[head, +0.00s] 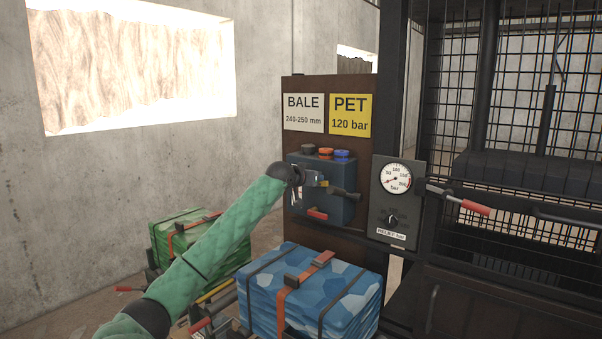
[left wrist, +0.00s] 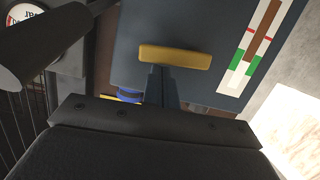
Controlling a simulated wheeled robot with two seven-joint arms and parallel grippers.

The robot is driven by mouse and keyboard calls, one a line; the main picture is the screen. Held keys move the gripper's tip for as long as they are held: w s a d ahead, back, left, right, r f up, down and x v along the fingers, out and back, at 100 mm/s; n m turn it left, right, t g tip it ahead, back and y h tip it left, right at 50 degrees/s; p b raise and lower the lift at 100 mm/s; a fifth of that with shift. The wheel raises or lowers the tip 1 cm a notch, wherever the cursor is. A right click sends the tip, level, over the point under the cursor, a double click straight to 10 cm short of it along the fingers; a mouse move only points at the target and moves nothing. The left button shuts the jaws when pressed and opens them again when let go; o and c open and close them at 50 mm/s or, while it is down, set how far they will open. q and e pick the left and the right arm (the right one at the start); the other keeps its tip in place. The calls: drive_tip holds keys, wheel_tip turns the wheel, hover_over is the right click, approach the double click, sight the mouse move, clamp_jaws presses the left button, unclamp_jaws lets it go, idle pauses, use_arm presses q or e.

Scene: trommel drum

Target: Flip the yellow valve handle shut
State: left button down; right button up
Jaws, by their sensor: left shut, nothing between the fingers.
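The yellow valve handle (head: 315,183) is on the front of a blue-grey valve box (head: 335,208), partly hidden by my left gripper. In the left wrist view it is a short yellow bar (left wrist: 175,57) lying crosswise in front of the box face. My left gripper (head: 301,184) is at the handle, with its fingers shut and nothing between them. In the left wrist view the shut fingers (left wrist: 161,84) reach up to the bar's near edge; I cannot tell whether they touch it. My right gripper is not in view.
A dark cylinder (head: 345,194) sticks out beside the handle, also close in the left wrist view (left wrist: 32,48). Coloured knobs (head: 325,152) top the box. A pressure gauge (head: 396,179) and red-gripped lever (head: 474,207) are to the right. A blue bale (head: 335,293) stands below.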

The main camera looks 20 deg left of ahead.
use_arm(q)
drive_tip(key=shift+d+f+m, duration=0.15)
drive_tip(key=shift+f+m, duration=0.1)
drive_tip(key=shift+m, duration=0.15)
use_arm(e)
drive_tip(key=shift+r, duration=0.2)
use_arm(q)
drive_tip(key=shift+s, duration=0.1)
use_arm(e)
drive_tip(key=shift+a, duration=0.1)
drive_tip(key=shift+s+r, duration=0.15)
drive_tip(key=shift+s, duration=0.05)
